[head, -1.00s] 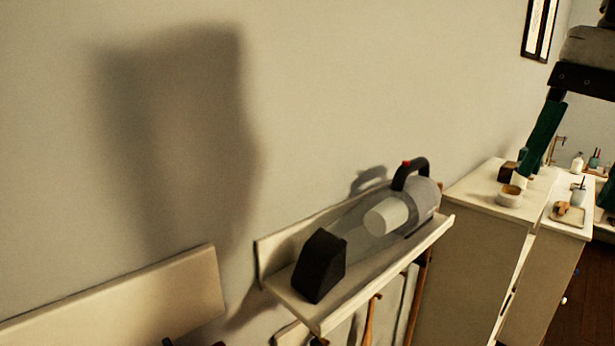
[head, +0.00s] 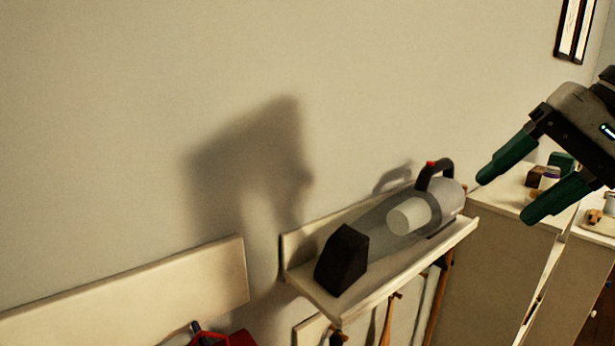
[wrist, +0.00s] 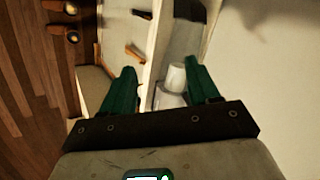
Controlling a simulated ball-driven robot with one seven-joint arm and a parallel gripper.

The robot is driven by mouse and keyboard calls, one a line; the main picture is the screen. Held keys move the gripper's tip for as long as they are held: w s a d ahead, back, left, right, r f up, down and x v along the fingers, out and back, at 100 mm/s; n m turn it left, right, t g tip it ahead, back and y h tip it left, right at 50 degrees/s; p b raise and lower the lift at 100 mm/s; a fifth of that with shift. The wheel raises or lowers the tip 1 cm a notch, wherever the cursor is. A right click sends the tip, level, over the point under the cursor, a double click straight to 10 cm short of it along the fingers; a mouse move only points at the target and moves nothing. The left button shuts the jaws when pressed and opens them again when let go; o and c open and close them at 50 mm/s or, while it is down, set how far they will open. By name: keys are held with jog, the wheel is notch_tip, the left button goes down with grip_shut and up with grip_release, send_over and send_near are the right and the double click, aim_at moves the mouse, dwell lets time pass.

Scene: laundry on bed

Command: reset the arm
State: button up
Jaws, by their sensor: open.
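My gripper (head: 512,187) is at the right of the head view, with its two green fingers spread apart and nothing between them. It is in front of the white cabinet and to the right of the handheld vacuum (head: 408,215). In the wrist view my gripper (wrist: 163,88) is also open and empty. The vacuum (wrist: 176,80) and its shelf show beyond and between the fingers there, apart from them.
The vacuum lies on a white wall shelf (head: 398,273), with tools hanging below. A white cabinet (head: 505,262) with small items stands at the right. A white board (head: 130,292) and a red item (head: 225,338) are at lower left. Wooden floor (wrist: 25,100) shows in the wrist view.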

jog(key=w+a+f+n+t+y, duration=0.1)
jog(key=w+a+f, duration=0.15)
jog(key=f, duration=0.55)
jog(key=w+a+f+n+t+y, duration=0.1)
jog(key=w+f+y, duration=0.15)
jog(key=f, duration=0.45)
jog(key=s+a+f+h, duration=0.1)
jog(key=s+f+h, duration=0.25)
jog(key=f, duration=1.55)
jog(key=s+d+f+n+g+h, duration=0.1)
jog(key=s+d+f+g+h, duration=0.15)
jog(key=s+f, duration=1.2)
jog(key=s+d+f+n+g+h, duration=0.1)
jog(key=s+d+f, duration=0.1)
jog(key=s, duration=0.5)
jog(key=s+d+f+n+g+h, duration=0.1)
jog(key=s+d+f+g+h, duration=0.1)
jog(key=s, duration=0.5)
jog(key=shift+d+f, duration=0.25)
jog(key=shift+f, duration=0.45)
